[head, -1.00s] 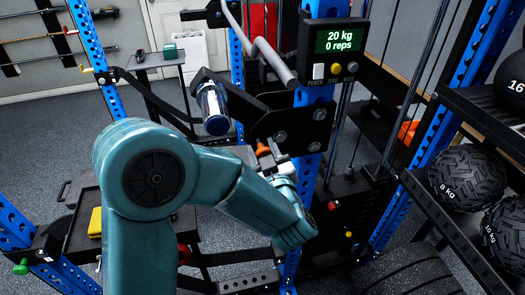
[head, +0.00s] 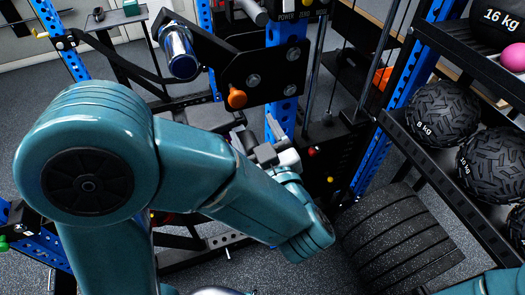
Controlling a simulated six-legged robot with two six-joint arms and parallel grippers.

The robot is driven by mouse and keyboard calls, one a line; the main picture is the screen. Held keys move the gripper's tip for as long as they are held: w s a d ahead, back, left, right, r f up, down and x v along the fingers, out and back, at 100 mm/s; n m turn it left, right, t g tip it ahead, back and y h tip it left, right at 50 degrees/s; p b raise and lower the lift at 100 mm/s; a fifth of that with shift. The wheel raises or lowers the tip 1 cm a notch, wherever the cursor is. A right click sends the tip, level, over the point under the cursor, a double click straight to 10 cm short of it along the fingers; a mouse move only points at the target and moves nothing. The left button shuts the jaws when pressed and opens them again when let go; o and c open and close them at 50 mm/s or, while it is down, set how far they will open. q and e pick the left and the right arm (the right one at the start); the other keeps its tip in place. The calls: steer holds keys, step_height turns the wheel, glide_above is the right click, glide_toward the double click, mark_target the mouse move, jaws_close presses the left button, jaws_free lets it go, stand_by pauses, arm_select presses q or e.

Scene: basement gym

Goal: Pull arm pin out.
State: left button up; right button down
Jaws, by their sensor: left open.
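The arm pin is an orange knob (head: 237,98) on the black bracket plate (head: 262,72) fixed to a blue upright of the rack. The plate carries a chrome-ended bar (head: 179,52) on its left. My left gripper (head: 257,136) is open, just below and slightly right of the knob, apart from it in the picture. Its grey fingers point up toward the plate, and no object shows between them. My left forearm hides part of the rack below. My right gripper is out of the picture.
A shelf at right holds black balls, including an 8 kg ball (head: 442,114) and a 16 kg ball (head: 499,22), and a pink ball (head: 514,57). A ribbed black block (head: 397,240) lies on the floor. A small table (head: 112,18) stands at upper left.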

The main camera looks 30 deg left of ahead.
arm_select(q)
steer(key=v, duration=0.4)
steer(key=shift+s, duration=0.1)
steer(key=shift+d+r, duration=0.1)
